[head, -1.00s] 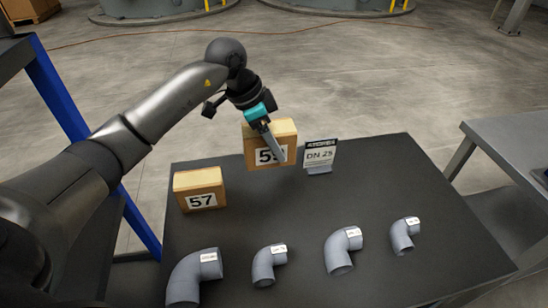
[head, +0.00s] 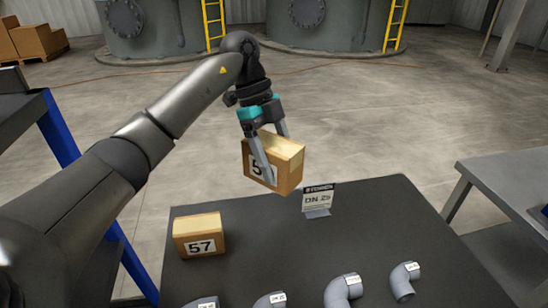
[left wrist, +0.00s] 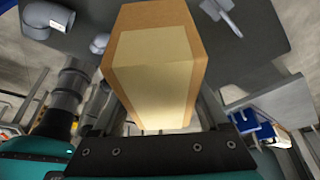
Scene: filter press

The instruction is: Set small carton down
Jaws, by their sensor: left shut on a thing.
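My left gripper (head: 276,150) is shut on a small carton (head: 285,160), brown with a pale top and a white number label partly covered by a finger. The carton is tilted and held above the far edge of the dark table (head: 260,270). It also fills the middle of the left wrist view (left wrist: 155,65), between the fingers. A second carton (head: 199,235), labelled 57, stands on the table at the left. My right gripper is not in view.
A small DN 25 sign (head: 318,200) stands on the table just right of and below the held carton. Several grey pipe elbows (head: 342,290) lie along the near side. A grey bench (head: 505,170) stands at the right, a blue-legged frame (head: 60,125) at the left. The table's middle is clear.

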